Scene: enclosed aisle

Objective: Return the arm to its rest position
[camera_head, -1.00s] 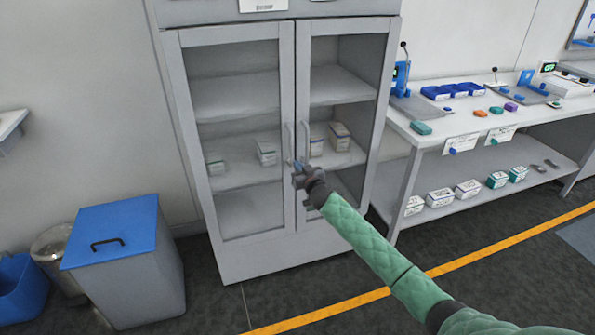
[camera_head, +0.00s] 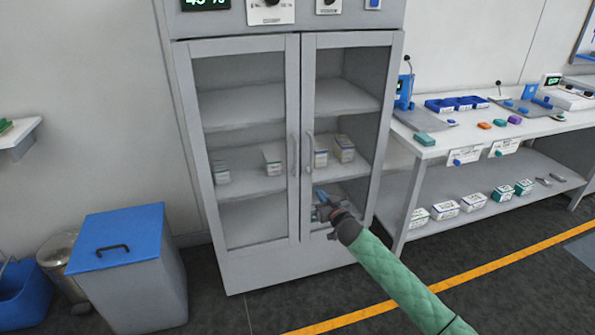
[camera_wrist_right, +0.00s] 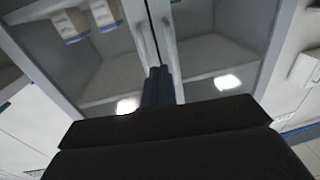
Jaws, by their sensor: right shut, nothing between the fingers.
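My right gripper (camera_head: 322,204) is in front of the lower part of the cabinet's right door (camera_head: 309,225). It is shut and holds nothing. My right arm, in a green quilted sleeve, comes in from the lower right. In the right wrist view, the shut fingers (camera_wrist_right: 158,86) point up towards the cabinet's glass doors and handles. Both doors look closed, and the handles (camera_head: 309,152) stand above the gripper, apart from it. I cannot tell the exact gap between fingers and door. My left gripper is not in view.
Medicine boxes (camera_head: 344,148) stand on a shelf inside the grey cabinet (camera_head: 235,277). A blue-lidded bin (camera_head: 118,232) stands on the left. A workbench (camera_head: 440,147) with trays, and boxes (camera_head: 473,203) on its lower shelf, is on the right. Floor in front is clear.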

